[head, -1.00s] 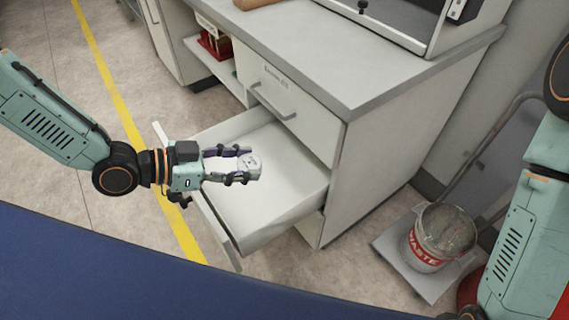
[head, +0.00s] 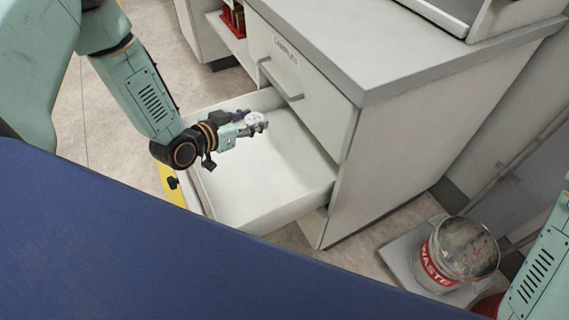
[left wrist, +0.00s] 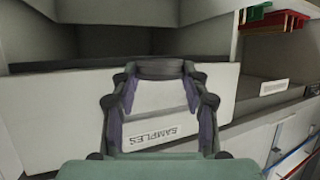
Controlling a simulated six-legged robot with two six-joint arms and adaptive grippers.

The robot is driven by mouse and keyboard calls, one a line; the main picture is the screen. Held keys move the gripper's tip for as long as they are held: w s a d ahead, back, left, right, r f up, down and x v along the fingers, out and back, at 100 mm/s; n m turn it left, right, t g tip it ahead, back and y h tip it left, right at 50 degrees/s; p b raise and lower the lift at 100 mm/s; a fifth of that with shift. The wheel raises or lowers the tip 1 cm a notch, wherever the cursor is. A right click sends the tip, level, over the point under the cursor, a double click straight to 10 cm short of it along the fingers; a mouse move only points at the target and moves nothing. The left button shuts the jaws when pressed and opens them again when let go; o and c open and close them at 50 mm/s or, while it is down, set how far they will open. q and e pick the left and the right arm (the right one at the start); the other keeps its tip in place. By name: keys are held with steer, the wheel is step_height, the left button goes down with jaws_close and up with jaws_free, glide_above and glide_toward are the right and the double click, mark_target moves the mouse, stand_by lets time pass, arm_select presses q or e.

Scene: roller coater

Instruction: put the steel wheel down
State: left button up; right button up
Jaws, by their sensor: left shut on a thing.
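The small round steel wheel (head: 256,119) is held at the tips of my left gripper (head: 250,124) in the head view. The gripper is shut on it. In the left wrist view the wheel (left wrist: 160,67) shows edge-on and dark between the two fingertips (left wrist: 160,82). In the head view the gripper and wheel appear over the back part of an open, empty white drawer (head: 255,190). I cannot tell their height above its floor. My right gripper is out of view; only part of that arm shows at the right edge.
A closed drawer (head: 300,85) labelled SAMPLES is above the open one, under a grey worktop (head: 390,60). A red-banded WASTE bucket (head: 462,250) stands on a low platform to the right. A shelf with red items (head: 233,20) is at the back left.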

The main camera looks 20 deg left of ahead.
arm_select(q)
steer(key=w+a+f+n+y+b, duration=0.7)
steer(key=f+y, duration=0.1)
steer(key=f, duration=0.1)
steer(key=f+b, duration=0.1)
steer(key=f, duration=0.2)
steer(key=f+b, duration=0.2)
steer(key=f, duration=0.1)
steer(key=f+b, duration=0.2)
steer(key=f, duration=0.1)
steer(key=shift+w+d+f, duration=0.15)
steer(key=shift+w+f, duration=0.1)
steer(key=shift+f, duration=0.15)
steer(key=shift+w, duration=0.1)
steer(key=shift+f, duration=0.1)
steer(key=shift+f, duration=0.25)
steer(key=shift+s+f, duration=0.1)
steer(key=shift+s, duration=0.1)
